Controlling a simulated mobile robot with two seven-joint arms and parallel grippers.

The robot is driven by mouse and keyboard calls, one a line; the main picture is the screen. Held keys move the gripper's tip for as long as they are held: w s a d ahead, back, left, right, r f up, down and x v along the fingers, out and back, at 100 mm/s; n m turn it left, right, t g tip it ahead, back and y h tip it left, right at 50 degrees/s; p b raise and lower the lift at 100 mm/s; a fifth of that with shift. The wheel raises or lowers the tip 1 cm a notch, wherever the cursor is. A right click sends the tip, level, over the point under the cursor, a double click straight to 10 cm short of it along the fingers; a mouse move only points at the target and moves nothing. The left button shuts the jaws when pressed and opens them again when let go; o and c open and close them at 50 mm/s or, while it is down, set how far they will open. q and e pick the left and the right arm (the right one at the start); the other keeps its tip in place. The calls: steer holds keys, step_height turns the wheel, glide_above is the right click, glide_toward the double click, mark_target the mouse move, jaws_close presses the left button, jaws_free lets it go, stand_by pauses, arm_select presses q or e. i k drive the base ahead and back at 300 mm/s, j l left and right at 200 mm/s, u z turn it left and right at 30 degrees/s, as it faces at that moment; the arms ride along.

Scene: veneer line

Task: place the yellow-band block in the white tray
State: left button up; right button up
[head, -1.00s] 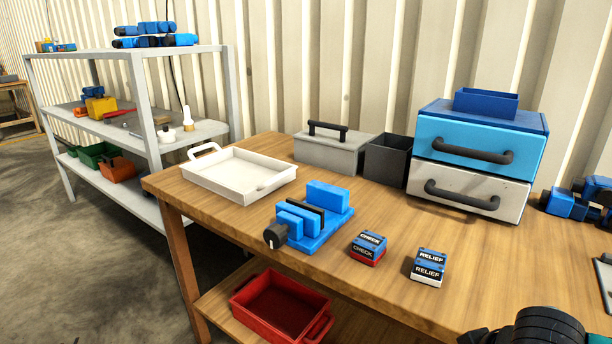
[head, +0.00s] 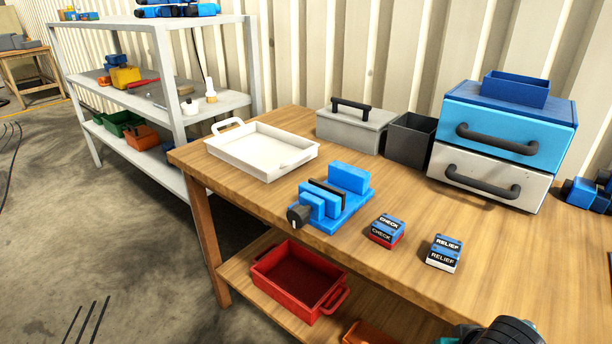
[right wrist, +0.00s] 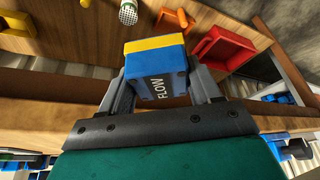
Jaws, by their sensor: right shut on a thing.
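The yellow-band block (right wrist: 155,45) is blue with a yellow band and a FLOW label. In the right wrist view my right gripper (right wrist: 160,76) is shut on it, one finger on each side. The block is held clear of the surfaces seen behind it. In the head view only a dark part of my right arm shows at the bottom right edge; the block is out of sight there. The white tray (head: 262,151) lies empty at the left end of the wooden table, with handles at its ends. My left gripper is not in view.
A blue vise (head: 335,203) stands just in front of the tray. CHECK (head: 386,231) and RELIEF (head: 444,252) blocks sit to its right. A grey toolbox (head: 352,130), a dark bin (head: 411,136) and a drawer unit (head: 500,145) stand behind. A red bin (head: 298,280) is below.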

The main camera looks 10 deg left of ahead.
mark_target(242, 150)
steer(key=i+j, duration=0.15)
steer(key=j, duration=0.3)
steer(key=i+j+u, duration=0.1)
steer(key=j, duration=0.35)
steer(key=i+j, duration=0.25)
steer(key=j, duration=0.15)
steer(key=i+j+u, duration=0.1)
steer(key=j, duration=0.35)
steer(key=i+j, duration=0.3)
steer(key=j+u, duration=0.05)
steer(key=j, duration=0.05)
